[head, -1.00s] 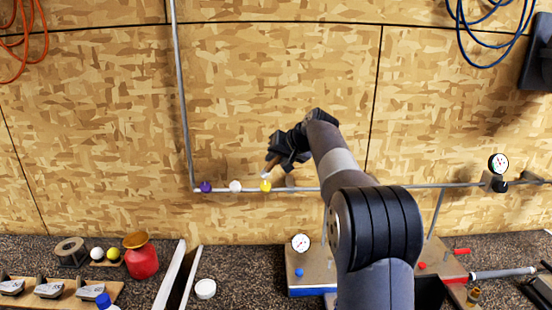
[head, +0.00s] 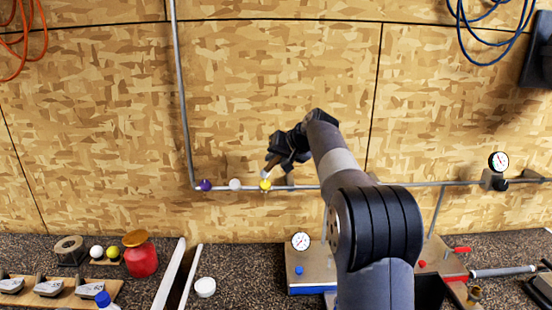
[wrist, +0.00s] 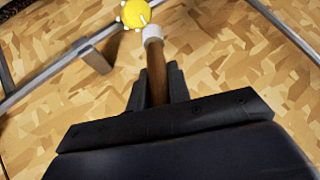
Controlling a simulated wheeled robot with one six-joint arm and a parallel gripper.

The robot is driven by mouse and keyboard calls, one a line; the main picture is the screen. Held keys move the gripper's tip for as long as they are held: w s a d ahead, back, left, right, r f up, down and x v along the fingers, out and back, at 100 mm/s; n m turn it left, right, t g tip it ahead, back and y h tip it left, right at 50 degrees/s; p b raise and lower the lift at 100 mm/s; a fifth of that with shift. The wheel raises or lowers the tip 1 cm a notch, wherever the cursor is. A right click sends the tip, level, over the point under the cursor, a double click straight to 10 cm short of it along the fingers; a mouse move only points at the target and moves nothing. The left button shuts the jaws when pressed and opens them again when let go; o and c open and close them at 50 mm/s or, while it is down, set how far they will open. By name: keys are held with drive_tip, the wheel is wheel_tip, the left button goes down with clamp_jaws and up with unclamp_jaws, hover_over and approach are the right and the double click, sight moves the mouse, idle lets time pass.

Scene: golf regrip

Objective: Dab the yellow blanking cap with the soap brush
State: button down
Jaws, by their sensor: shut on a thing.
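The yellow blanking cap (head: 265,185) sits on the horizontal metal pipe along the wall, right of a white cap and a purple cap. It also shows at the top of the wrist view (wrist: 134,14). My gripper (head: 272,160) is shut on the soap brush, whose brown handle (wrist: 157,78) runs between the fingers. The brush's white tip (wrist: 152,32) points at the yellow cap and is at or very near its edge. I cannot tell whether they touch.
The white cap (head: 235,185) and purple cap (head: 206,185) are close by on the same pipe (head: 330,187). A pressure gauge (head: 498,161) is on the pipe at right. The bench below holds a red canister (head: 140,258), golf balls and a fixture with a gauge.

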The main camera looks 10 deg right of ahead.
idle(0.4)
wheel_tip(320, 180, up, 5)
drive_tip(key=p, duration=0.4)
drive_tip(key=shift+f+p, duration=0.15)
drive_tip(key=shift+p, duration=0.15)
drive_tip(key=shift+r, duration=1.15)
